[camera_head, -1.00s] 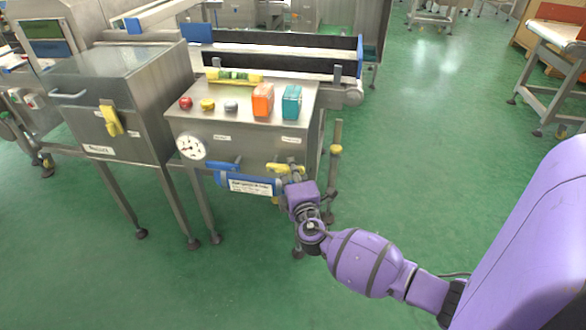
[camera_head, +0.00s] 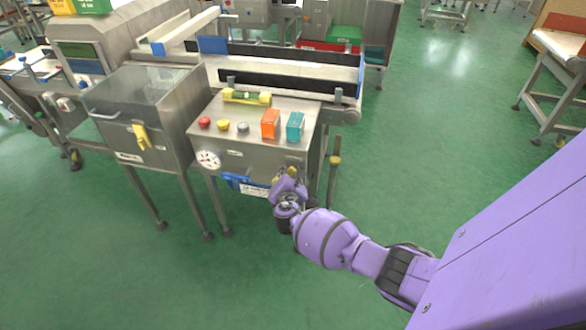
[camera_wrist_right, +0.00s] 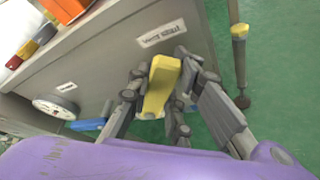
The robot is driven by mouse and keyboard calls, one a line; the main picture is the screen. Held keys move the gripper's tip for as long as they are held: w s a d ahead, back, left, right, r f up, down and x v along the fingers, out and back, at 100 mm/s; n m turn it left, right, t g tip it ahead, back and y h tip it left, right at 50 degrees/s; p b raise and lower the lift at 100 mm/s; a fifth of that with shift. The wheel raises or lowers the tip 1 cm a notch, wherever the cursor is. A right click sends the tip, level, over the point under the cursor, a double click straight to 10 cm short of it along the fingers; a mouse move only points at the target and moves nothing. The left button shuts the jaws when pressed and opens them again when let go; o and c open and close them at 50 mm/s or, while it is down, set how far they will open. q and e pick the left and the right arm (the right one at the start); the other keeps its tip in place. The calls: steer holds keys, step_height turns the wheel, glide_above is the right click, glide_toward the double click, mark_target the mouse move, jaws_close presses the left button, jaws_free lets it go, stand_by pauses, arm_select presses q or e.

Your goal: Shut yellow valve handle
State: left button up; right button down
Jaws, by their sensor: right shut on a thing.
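The yellow valve handle (camera_wrist_right: 160,86) is on the front of the grey metal cabinet (camera_head: 285,153), near its right end. In the right wrist view it stands between the two fingers of my right gripper (camera_wrist_right: 163,95), which is shut on it. In the head view my right gripper (camera_head: 288,184) covers most of the handle, and only bits of yellow show above it. The blue pipe (camera_head: 245,184) with a white label runs to the left below the handle. My left gripper is not in view.
A round gauge (camera_head: 208,160) is on the cabinet front at left. Buttons, an orange box (camera_head: 270,123) and a teal box (camera_head: 295,126) are on its top. A yellow-capped post (camera_head: 334,162) stands at right. The green floor in front is free.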

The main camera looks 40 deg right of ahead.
steer(key=shift+w+a+r+n+g+p, duration=0.4)
steer(key=shift+w+r+n+p, duration=0.15)
steer(key=shift+r+n+p, duration=0.25)
steer(key=shift+w+a+p, duration=0.2)
steer(key=shift+p, duration=0.15)
steer(key=shift+w+a+n+g+h+p, duration=0.2)
steer(key=shift+w+a+n+g+h, duration=0.15)
steer(key=shift+n, duration=0.25)
steer(key=shift+w+a+n+g+h+p, duration=0.15)
steer(key=shift+n+g+h+p, duration=0.1)
steer(key=shift+n+g, duration=0.3)
steer(key=shift+w+a+n+h, duration=0.2)
steer(key=shift+n+h, duration=0.1)
steer(key=shift+n, duration=0.25)
steer(key=shift+w+a+g, duration=0.1)
steer(key=shift+g, duration=0.2)
steer(key=c, duration=1.8)
jaws_free()
steer(key=shift+c, duration=0.2)
steer(key=shift+o, duration=1.4)
steer(key=shift+f, duration=0.1)
